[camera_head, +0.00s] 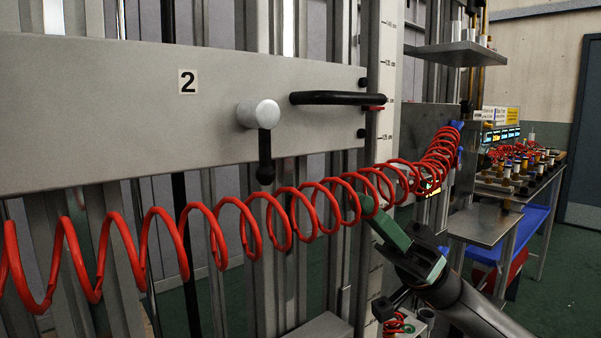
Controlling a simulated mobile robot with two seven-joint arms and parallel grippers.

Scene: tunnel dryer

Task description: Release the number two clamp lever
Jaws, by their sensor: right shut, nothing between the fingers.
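The number two clamp lever (264,143) is on a grey panel (110,110) marked "2". It has a round silver hub and a short black handle that hangs straight down with a knob at its end. My right gripper (376,208) has green fingers and is shut and empty. It is to the right of and below the lever, apart from it, next to the red coiled hose. My left gripper is not in view.
A red coiled hose (249,228) stretches across the front, below the lever. A black bar handle (340,98) is on the panel to the right of the lever. A workbench (487,222) with several spools stands at the right, beside open green floor.

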